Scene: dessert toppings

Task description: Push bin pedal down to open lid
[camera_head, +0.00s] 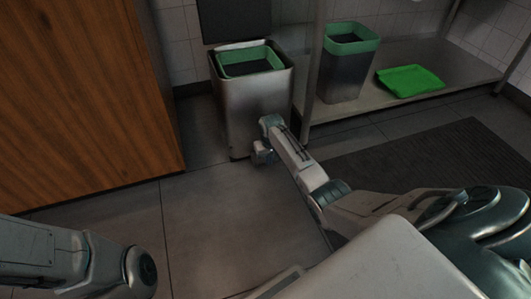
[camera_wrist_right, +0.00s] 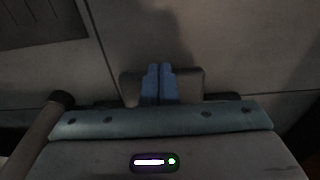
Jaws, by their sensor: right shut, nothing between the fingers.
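The grey metal bin (camera_head: 250,115) stands against the tiled wall in the head view. Its top is open, showing a green liner rim (camera_head: 250,62). A dark panel (camera_head: 234,20) stands upright behind the opening and looks like the raised lid. My right gripper (camera_head: 262,157) is low at the front of the bin's base, pointing down. Its blue fingers (camera_wrist_right: 160,84) are shut together and empty in the right wrist view. The pedal cannot be made out; the gripper covers that part of the base, and contact cannot be told. My left arm shows at lower left, but its gripper does not.
A wooden cabinet (camera_head: 85,95) stands left of the bin. A metal shelf (camera_head: 400,98) to the right holds a green-rimmed container (camera_head: 345,75) and a green tray (camera_head: 410,80). A dark mat (camera_head: 425,165) lies at right. The floor before the cabinet is clear.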

